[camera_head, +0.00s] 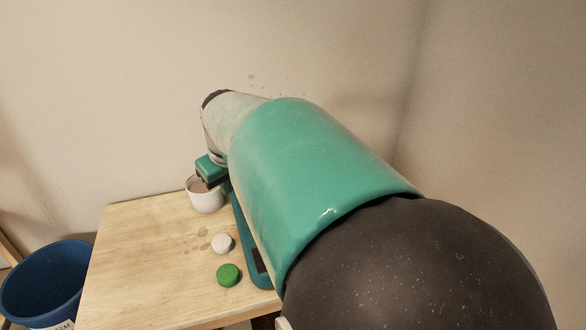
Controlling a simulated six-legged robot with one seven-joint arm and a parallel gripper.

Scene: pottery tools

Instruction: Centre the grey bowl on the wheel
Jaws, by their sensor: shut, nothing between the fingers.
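A pale grey-white bowl (206,200) with a brownish inside stands upright on the wooden table, near its back edge. My gripper (203,183) is at the end of my arm, its green block right over the bowl's rim; the fingers are small here and appear shut, with nothing held. I cannot tell whether they touch the bowl. A teal base with a dark panel (243,238), perhaps the wheel's, shows to the right of the bowl. My arm hides most of it, and no wheel disc is visible.
On the wooden table (140,250) a white lump (222,244) and a green lump (228,275) lie in front of the bowl. A blue bucket (45,285) stands left of the table. The table's left part is clear. Walls rise behind and at right.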

